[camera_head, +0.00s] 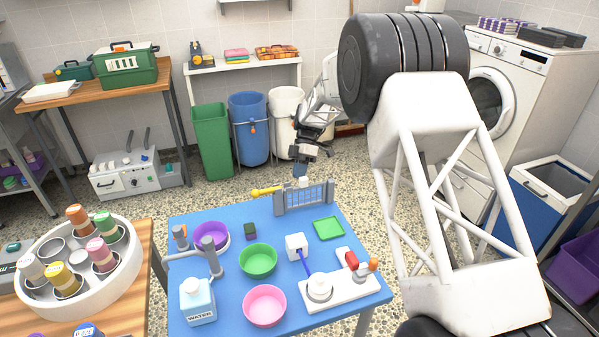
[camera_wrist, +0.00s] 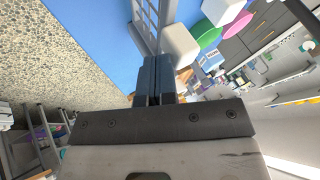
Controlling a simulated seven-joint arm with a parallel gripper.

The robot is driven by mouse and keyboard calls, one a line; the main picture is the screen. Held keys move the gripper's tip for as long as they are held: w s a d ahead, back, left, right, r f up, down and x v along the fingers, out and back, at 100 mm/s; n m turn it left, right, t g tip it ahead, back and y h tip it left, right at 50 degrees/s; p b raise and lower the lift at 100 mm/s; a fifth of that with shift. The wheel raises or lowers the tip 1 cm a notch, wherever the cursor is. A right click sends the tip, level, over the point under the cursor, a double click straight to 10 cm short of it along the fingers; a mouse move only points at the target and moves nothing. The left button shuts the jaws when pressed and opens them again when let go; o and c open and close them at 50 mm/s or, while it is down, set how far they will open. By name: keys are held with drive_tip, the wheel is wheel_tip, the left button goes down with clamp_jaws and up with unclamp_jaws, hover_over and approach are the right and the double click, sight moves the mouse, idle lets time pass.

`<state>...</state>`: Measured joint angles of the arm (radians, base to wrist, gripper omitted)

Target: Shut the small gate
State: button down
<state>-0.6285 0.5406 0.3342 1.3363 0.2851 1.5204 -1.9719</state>
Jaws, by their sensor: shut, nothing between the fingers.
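The small gate (camera_head: 307,196) is a grey barred panel with a thicker grey post at its left end. It stands upright at the far edge of the blue table (camera_head: 205,290). Whether it is fully closed cannot be told. My gripper (camera_head: 302,180) is just behind the gate, pointing down, next to a small white block-like part. In the wrist view, my gripper (camera_wrist: 155,68) has its dark fingers pressed together and empty. The gate (camera_wrist: 146,25) and the white part (camera_wrist: 180,44) lie just beyond the tips. Contact with either is unclear.
A yellow-handled item (camera_head: 265,191) lies left of the gate. A green tray (camera_head: 328,227), white cube (camera_head: 297,246), green bowl (camera_head: 257,261), pink bowl (camera_head: 265,306) and water bottle (camera_head: 197,301) stand in front. Bins (camera_head: 249,129) stand on the floor behind.

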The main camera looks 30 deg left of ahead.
drive_tip(key=shift+a, duration=0.1)
idle(0.3)
drive_tip(key=w+a+r, duration=0.3)
drive_tip(key=w+r, duration=0.5)
drive_tip(key=shift+w+a, duration=0.2)
drive_tip(key=shift+w, duration=0.2)
drive_tip(key=shift+d, duration=0.1)
idle(0.6)
